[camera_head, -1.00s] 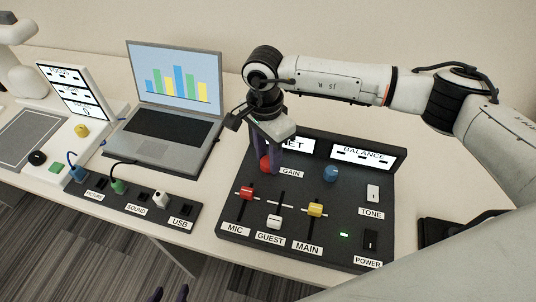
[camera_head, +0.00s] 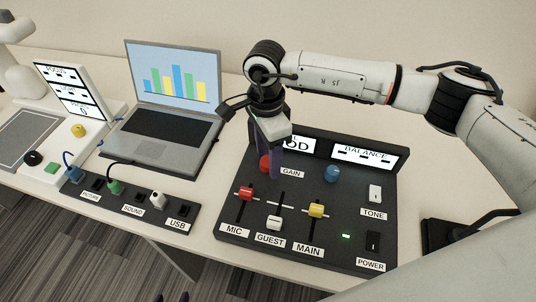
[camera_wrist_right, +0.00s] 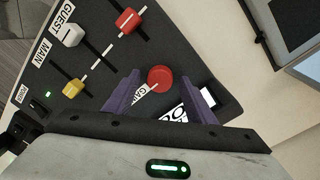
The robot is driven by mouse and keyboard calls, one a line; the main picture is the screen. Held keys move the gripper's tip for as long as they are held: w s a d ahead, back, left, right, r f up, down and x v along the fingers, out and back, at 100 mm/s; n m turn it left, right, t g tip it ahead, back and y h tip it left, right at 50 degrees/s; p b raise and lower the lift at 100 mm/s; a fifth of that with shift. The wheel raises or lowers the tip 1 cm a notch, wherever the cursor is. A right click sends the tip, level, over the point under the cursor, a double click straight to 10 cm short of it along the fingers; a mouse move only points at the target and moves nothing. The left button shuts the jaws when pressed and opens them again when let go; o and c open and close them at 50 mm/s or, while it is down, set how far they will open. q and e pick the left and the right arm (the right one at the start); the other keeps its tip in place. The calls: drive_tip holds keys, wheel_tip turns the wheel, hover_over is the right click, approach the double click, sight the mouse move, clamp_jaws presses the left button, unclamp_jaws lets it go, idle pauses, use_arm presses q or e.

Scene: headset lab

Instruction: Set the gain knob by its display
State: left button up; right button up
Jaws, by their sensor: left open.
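The red gain knob (camera_head: 264,164) sits on the black mixer panel, left of the GAIN label (camera_head: 292,173). The gain display (camera_head: 299,145) is partly hidden by my right gripper; the letters "OD" show at its right end. My right gripper (camera_head: 267,164) is pointed down at the knob, partly covering it. In the right wrist view the round red knob (camera_wrist_right: 160,78) lies between the two purple fingers, with a gap on each side, so the gripper (camera_wrist_right: 168,85) is open. My left gripper (camera_head: 171,298) shows only as purple fingertips at the bottom edge.
A laptop (camera_head: 165,138) and a socket strip (camera_head: 130,205) stand to the left.

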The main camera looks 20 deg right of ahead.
sight(267, 158)
drive_tip(key=shift+r, duration=0.1)
wheel_tip(267, 158, up, 10)
drive_tip(key=b, duration=0.1)
drive_tip(key=shift+w, duration=0.25)
idle(0.6)
